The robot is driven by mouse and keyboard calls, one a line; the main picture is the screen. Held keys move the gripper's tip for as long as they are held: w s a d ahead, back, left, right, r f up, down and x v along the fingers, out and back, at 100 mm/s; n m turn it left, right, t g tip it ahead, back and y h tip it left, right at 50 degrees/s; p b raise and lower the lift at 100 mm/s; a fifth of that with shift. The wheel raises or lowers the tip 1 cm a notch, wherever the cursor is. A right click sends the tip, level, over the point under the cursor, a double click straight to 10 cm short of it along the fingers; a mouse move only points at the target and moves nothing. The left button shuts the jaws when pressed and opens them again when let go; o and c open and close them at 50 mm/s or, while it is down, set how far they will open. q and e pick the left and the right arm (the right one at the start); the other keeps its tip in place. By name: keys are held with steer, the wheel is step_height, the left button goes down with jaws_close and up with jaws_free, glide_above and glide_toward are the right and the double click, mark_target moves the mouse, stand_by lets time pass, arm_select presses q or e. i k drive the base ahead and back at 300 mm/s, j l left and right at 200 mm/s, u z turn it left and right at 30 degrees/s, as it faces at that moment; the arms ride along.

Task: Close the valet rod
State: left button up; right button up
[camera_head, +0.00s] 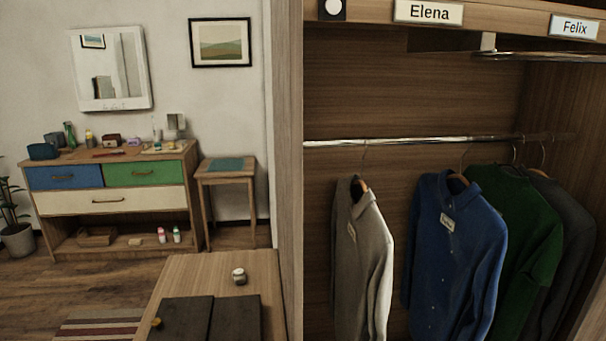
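A short chrome rod (540,57), which looks like the valet rod, shows at the upper right below the shelf edge with the "Felix" label. It runs out of the right edge of the picture, so its full length is hidden. Nothing hangs on its visible part. A pale bracket (488,42) is just above its left end. Neither of my grippers is in view.
A long hanging rail (400,141) carries a beige shirt (362,260), a blue shirt (455,260), a green garment (525,220) and a dark one. A wardrobe side panel (288,150) stands left of them. A low wooden table (210,275) and a dresser (110,225) are further left.

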mark_target(588, 58)
steer(key=z, duration=1.4)
